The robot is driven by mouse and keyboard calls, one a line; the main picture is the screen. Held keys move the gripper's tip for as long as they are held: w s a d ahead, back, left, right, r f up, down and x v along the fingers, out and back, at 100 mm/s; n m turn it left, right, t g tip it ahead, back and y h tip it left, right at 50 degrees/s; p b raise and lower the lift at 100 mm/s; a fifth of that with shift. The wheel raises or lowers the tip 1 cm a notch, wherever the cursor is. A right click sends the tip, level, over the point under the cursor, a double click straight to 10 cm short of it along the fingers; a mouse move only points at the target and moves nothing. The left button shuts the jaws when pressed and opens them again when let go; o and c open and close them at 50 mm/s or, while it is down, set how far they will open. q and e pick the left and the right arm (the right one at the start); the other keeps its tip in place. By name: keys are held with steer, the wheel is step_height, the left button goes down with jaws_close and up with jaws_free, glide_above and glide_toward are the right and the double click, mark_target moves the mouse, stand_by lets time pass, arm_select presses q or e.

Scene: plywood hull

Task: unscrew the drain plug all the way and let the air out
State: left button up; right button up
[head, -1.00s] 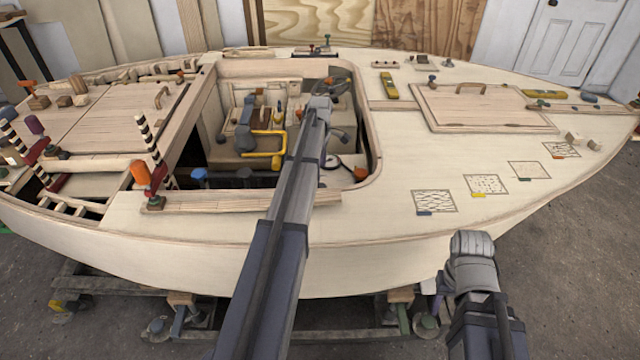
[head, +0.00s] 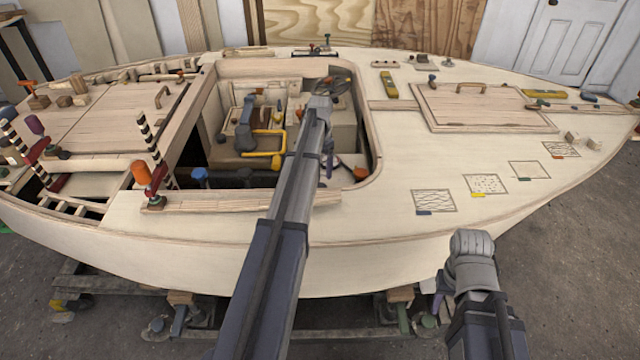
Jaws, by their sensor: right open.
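I cannot make out the drain plug; it may be hidden behind my left arm or in the shaded recess. My left arm reaches over the hull's near edge into the open cockpit (head: 372,150). Its gripper (head: 328,160) is inside the opening, right of the yellow-handled tool, small and mostly covered by its own arm. I cannot tell whether it touches or holds anything. My right arm is folded at the lower right, outside the hull. Its gripper (head: 440,296) shows only in part beside the arm, open, low in front of the hull side and away from the cockpit.
A yellow-handled tool (head: 262,152) and a blue-topped clamp (head: 200,174) are in or at the cockpit. An orange-handled clamp (head: 142,173) stands at its left corner. A hatch cover (head: 480,107) and several marked sample squares (head: 434,201) are on the right deck.

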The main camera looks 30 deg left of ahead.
mark_target(320, 183)
arm_select(q)
steer(key=shift+f, duration=0.15)
step_height(320, 183, down, 8)
steer(key=b, duration=0.8)
steer(key=shift+r, duration=0.2)
jaws_close()
stand_by(0.3)
